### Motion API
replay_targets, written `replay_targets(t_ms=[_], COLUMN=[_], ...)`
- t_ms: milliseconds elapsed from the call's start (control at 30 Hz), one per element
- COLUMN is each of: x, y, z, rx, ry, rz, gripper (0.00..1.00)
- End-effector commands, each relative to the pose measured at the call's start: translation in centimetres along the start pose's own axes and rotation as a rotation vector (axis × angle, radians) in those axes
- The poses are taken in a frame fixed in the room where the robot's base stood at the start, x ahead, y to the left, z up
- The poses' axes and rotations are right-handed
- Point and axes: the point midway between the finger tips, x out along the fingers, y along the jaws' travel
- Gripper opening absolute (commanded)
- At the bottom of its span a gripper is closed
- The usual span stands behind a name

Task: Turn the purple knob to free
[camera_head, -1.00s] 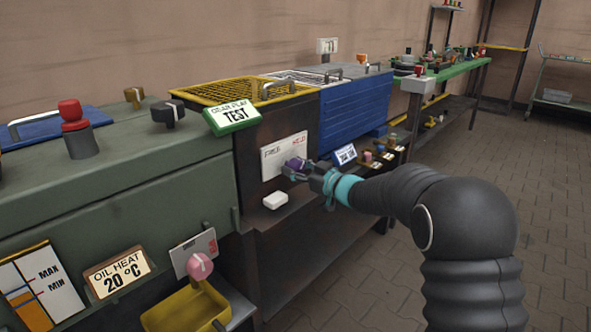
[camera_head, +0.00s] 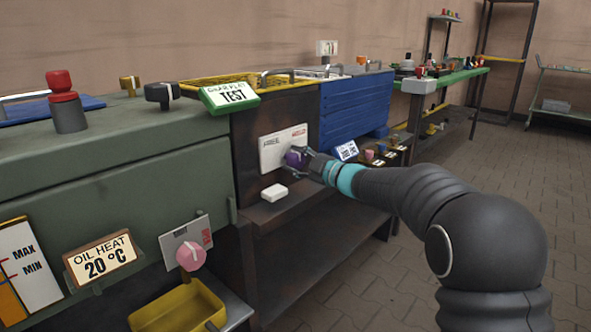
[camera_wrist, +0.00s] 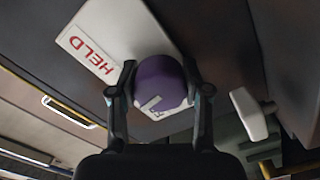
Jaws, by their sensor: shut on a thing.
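The purple knob (camera_head: 296,158) sits on a white label plate (camera_head: 270,151) on the dark front panel. In the wrist view the purple knob (camera_wrist: 158,84) lies between both fingers of my gripper (camera_wrist: 160,92), which is shut on it. The knob has a white pointer mark, seen toward the bottom of the wrist view. The plate (camera_wrist: 92,38) shows the red word HELD there; the other word is mostly hidden behind the knob and finger. In the head view my gripper (camera_head: 312,165) covers part of the knob.
A white block (camera_head: 274,192) sticks out just below the plate. A pink knob (camera_head: 191,256) is on the green cabinet, above a yellow tray (camera_head: 180,310). A blue ribbed box (camera_head: 352,108) and a small sign (camera_head: 346,151) are to the right. The floor at right is clear.

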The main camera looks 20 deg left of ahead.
Motion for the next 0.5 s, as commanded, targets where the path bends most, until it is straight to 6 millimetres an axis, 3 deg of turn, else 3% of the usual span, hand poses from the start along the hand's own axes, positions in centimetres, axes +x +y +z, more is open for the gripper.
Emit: replay_targets(t_ms=[500], x=[0.00], y=[-0.08], z=[0.05], rx=[-0.399], ry=[0.001], rz=[0.001], gripper=[0.13])
